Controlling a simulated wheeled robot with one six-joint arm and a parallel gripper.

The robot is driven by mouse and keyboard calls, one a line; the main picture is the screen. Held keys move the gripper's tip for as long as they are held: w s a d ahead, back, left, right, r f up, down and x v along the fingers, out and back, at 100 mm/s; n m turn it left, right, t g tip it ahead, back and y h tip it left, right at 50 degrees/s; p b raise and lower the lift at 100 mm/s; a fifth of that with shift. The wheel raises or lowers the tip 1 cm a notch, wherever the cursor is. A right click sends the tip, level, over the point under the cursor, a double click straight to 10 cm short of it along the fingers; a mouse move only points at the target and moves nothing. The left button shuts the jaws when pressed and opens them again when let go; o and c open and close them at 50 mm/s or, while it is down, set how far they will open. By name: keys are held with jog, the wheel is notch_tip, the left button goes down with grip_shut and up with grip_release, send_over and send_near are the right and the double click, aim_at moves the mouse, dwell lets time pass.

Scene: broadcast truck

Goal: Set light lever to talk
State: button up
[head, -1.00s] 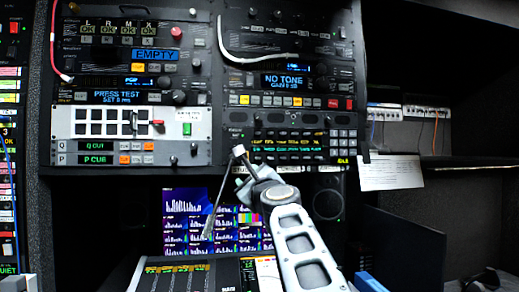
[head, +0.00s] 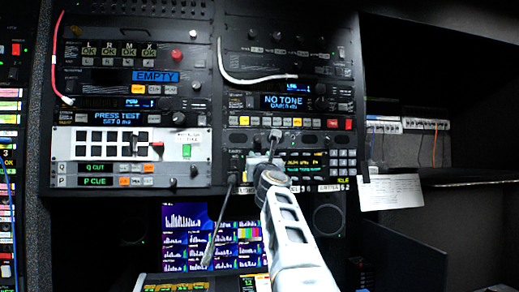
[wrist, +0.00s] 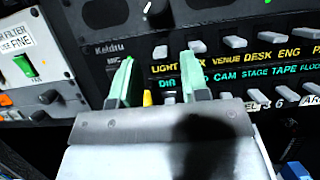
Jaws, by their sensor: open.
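The light lever (wrist: 160,51) is a small grey lever above the yellow LIGHT label in the wrist view, at the left end of a row of similar levers. I cannot tell which setting it is in. My gripper (wrist: 158,58) is open, its two greenish fingers apart on either side of the lever and label, with nothing held. I cannot tell whether a finger touches the lever. In the head view my gripper (head: 263,159) is in front of the left part of the intercom panel (head: 346,154) and hides the lever there.
More grey levers, such as the one over VENUE (wrist: 235,41), stand close to the right. A dark knob (wrist: 156,12) is just above. A panel with a green switch (wrist: 23,65) lies left.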

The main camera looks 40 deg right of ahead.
jog(key=shift+p+x, duration=0.55)
jog(key=shift+x, duration=0.75)
jog(key=shift+c, duration=0.2)
grip_shut()
jog(key=shift+f, duration=0.15)
